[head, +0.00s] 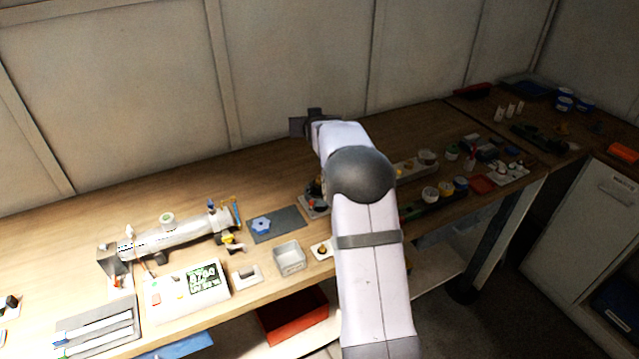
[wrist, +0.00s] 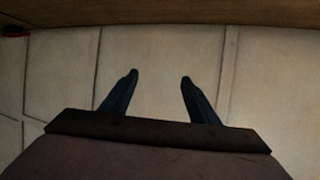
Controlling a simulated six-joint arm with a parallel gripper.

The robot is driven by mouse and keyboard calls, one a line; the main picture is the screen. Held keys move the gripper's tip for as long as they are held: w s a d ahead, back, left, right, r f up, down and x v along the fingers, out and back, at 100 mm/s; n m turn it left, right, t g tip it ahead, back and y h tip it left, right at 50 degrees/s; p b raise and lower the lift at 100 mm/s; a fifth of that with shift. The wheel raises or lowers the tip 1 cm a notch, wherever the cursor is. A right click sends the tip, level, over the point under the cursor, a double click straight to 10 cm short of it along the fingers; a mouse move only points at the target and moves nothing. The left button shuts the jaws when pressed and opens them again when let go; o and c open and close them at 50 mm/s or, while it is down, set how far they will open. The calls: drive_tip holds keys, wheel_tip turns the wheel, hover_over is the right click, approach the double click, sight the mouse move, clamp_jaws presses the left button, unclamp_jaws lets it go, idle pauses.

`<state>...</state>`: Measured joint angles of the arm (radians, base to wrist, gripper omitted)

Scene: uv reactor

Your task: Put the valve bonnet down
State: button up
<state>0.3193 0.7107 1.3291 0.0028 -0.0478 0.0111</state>
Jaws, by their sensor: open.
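My gripper (wrist: 158,78) is open in the wrist view, its two dark fingers apart with only the pale wall panels between them. In the head view my gripper (head: 303,124) is a dark shape raised at the back of the bench, near the wall; its fingers are not clear there. A blue lobed part (head: 262,225), which may be the valve bonnet, lies on a dark grey mat (head: 289,220), apart from my gripper. I cannot tell for certain that it is the bonnet. My arm hides part of the bench.
The reactor-like cylinder (head: 178,235) lies left of the mat. A pale open box (head: 289,257) and a white panel with a green display (head: 187,290) stand in front. Several small cups and parts crowd the bench right of my arm. The back left of the bench is clear.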

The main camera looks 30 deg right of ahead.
drive_tip(key=s+a+f+g, duration=0.1)
drive_tip(key=s+f+g, duration=0.1)
drive_tip(key=s, duration=0.1)
drive_tip(key=s+f+g+y, duration=0.1)
drive_tip(key=s+f+g, duration=0.1)
drive_tip(key=s+g, duration=0.1)
drive_tip(key=s+a+f+g+y, duration=0.1)
drive_tip(key=s+f+g, duration=0.2)
drive_tip(key=s, duration=0.1)
drive_tip(key=shift+s+a+m, duration=0.35)
drive_tip(key=shift+s+m, duration=0.05)
drive_tip(key=shift+g, duration=0.3)
drive_tip(key=shift+s+f+p+x, duration=0.1)
drive_tip(key=shift+s+p+x, duration=0.1)
drive_tip(key=shift+p+x, duration=0.8)
drive_tip(key=shift+s+f+p+x, duration=0.15)
drive_tip(key=shift+p+x, duration=0.3)
drive_tip(key=shift+x, duration=1)
drive_tip(key=shift+s+r+p+x, duration=0.1)
drive_tip(key=shift+s+p+x, duration=0.1)
drive_tip(key=shift+p+x, duration=0.8)
drive_tip(key=shift+w+f+b, duration=0.1)
drive_tip(key=shift+f+b, duration=0.15)
drive_tip(key=shift+b, duration=0.05)
drive_tip(key=c, duration=1.2)
drive_tip(key=shift+r, duration=0.1)
